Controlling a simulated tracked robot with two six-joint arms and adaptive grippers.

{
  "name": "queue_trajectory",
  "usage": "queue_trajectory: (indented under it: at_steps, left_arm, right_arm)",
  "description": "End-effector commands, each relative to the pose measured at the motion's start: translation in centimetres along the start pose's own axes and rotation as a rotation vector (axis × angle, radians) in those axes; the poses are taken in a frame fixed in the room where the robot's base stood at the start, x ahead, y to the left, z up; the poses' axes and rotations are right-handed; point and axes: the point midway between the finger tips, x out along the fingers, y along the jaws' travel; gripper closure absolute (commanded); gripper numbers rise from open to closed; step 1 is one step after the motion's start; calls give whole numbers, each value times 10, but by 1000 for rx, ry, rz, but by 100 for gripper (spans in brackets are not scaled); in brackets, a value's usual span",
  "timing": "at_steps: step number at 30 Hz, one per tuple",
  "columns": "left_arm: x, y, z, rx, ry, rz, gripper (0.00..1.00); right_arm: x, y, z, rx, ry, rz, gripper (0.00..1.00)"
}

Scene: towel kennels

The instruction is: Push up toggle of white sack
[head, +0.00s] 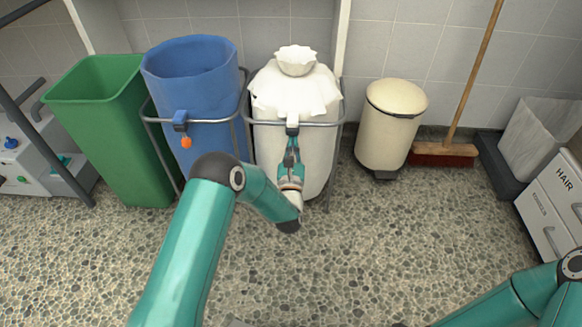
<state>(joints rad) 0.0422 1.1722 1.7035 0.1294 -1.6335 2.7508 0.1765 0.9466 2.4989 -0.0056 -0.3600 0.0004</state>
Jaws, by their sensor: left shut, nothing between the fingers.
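The white sack (270,150) hangs in a metal frame, its upper part gathered and draped, with a bunched white top (295,61). A small pale clip-like part (292,121) sits at the front of its rim; I take it to be the toggle's holder, and my fingers hide what lies below it. My left gripper (292,138) points up at the front of the white sack, just under this part. Its fingers are shut with nothing between them. Whether the fingertips touch the part I cannot tell. My right gripper is out of view.
Right stand a cream pedal bin (390,125), a broom (443,153) and a white drawer unit (548,205). The pebbled floor in front is clear.

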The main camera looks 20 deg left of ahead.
Motion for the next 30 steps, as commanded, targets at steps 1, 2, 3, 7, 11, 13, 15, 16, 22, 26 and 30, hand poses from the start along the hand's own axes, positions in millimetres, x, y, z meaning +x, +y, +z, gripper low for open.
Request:
queue_trajectory:
  at_steps: [1,2,3,7,11,13,15,16,22,26,30]
  left_arm:
    - [-1,-1,-5,0,1,-1,100]
    - [-2,-1,-7,0,1,-1,100]
    - [-2,-1,-10,0,1,-2,100]
    - [-5,-3,-21,-1,1,-4,100]
    - [-10,-3,-37,0,4,-4,100]
    - [-19,-4,-36,0,5,-6,100]
    - [-34,-4,-35,0,6,-7,100]
    - [-40,-4,-35,-1,6,-7,100]
    - [-77,-4,-36,0,6,-7,100]
    - [-94,-3,-36,0,4,-7,100]
    - [-106,-3,-37,-1,2,-6,100]
  right_arm:
    - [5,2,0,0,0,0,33]
    - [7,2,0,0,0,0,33]
    - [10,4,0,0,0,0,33]
    - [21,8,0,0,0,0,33]
    - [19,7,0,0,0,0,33]
    - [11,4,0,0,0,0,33]
    - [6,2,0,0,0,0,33]
    - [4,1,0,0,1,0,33]
    - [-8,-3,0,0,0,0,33]
    - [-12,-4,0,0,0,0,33]
    - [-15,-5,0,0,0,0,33]
